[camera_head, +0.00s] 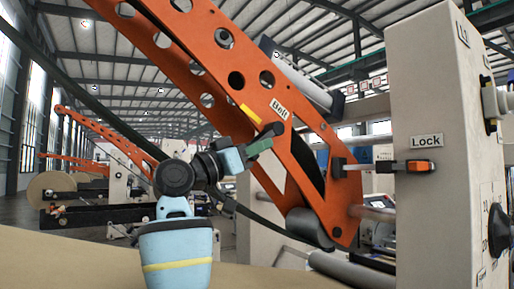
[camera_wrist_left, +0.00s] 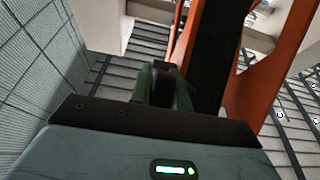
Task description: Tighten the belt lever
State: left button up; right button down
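The gripper looks shut on the lever. The fingers hide part of the lever. My right gripper is in neither view.
The perforated orange arm (camera_head: 238,80) slopes from upper left to lower right. A grey cabinet (camera_head: 436,215) stands at the right, with an orange-tipped "Lock" lever (camera_head: 420,167) on its side. More orange machines stand behind left.

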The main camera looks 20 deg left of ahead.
aim_at(266, 134)
pick_arm(q)
grip_shut()
jog(key=shift+r, duration=0.1)
jog(key=shift+s+a+r+g+y, duration=0.25)
jog(key=shift+r+g+y, duration=0.2)
jog(key=shift+g, duration=0.15)
jog(key=shift+s+a+r+g+y, duration=0.2)
jog(key=shift+r+g+y, duration=0.1)
jog(key=shift+g+y, duration=0.25)
jog(key=shift+s+a+r+g+y, duration=0.1)
jog(key=shift+s+r+g+y, duration=0.1)
jog(key=shift+r+g+y, duration=1.2)
jog(key=shift+f, duration=0.25)
